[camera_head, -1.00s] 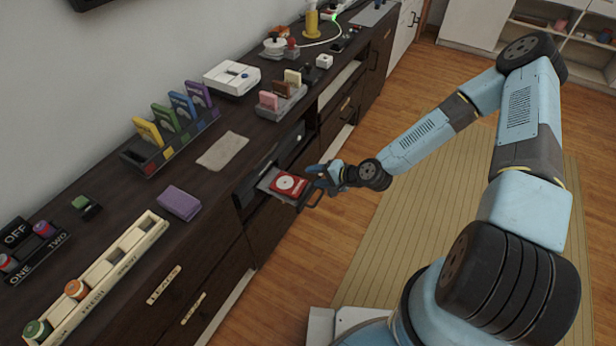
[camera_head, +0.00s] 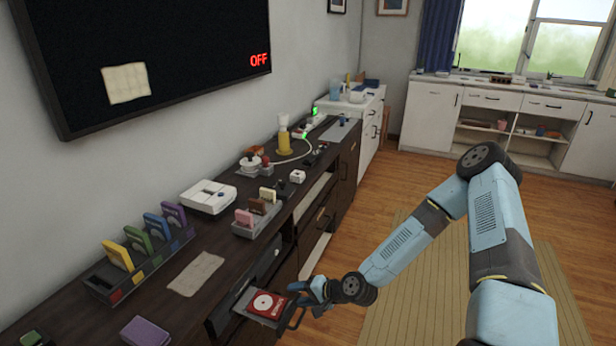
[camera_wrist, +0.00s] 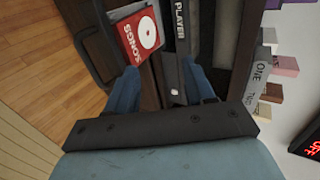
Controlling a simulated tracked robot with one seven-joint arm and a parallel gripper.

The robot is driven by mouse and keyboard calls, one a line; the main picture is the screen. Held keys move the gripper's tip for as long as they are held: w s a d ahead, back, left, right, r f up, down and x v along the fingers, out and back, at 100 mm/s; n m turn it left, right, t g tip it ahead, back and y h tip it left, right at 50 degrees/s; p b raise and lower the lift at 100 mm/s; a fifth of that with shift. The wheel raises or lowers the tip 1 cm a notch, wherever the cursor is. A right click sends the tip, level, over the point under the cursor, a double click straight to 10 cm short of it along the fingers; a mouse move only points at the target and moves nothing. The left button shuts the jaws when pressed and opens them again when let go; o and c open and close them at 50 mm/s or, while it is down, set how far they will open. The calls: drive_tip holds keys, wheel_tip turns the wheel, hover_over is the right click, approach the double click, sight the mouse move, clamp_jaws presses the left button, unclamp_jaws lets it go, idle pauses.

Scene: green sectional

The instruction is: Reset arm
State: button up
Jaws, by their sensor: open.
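My gripper (camera_head: 305,291) is at the front of the dark cabinet, beside an open drawer (camera_head: 240,301). In the wrist view my gripper (camera_wrist: 165,85) has its two blue fingers spread apart with nothing held between them. A red case marked SONGS (camera_head: 266,304) with a white disc on it lies on the drawer tray. It also shows in the wrist view (camera_wrist: 140,35), just beyond the fingertips. A dark panel marked PLAYER (camera_wrist: 181,30) is beside it. My arm reaches in from the right of the head view.
The dark counter holds a rack of coloured cartridges (camera_head: 140,265), a grey rack (camera_head: 257,222), a white device (camera_head: 208,197) and a purple block (camera_head: 146,331). A wall screen (camera_head: 150,60) reads OFF. The wooden floor (camera_head: 400,210) right of the cabinet is clear.

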drive_tip(key=w+d+r+n+g+h, duration=0.1)
drive_tip(key=w+d+r+n+h, duration=0.2)
drive_tip(key=d+r, duration=0.55)
drive_tip(key=w+d+r+n+h, duration=0.1)
drive_tip(key=d+r+n+h, duration=0.1)
drive_tip(key=d+r+h, duration=0.5)
drive_tip(key=s+d+r+h, duration=0.15)
drive_tip(key=d+r, duration=0.25)
drive_tip(key=r, duration=0.5)
drive_tip(key=s+d+r+y, duration=0.1)
drive_tip(key=s+d+r, duration=0.25)
drive_tip(key=r, duration=0.45)
drive_tip(key=s+d+r+t, duration=0.1)
drive_tip(key=s+d+r, duration=0.1)
drive_tip(key=s+r, duration=0.7)
drive_tip(key=s+d+r+t, duration=0.1)
drive_tip(key=s+d+r, duration=0.1)
drive_tip(key=s+r, duration=0.8)
drive_tip(key=shift+s+m, duration=0.3)
drive_tip(key=shift+s, duration=0.05)
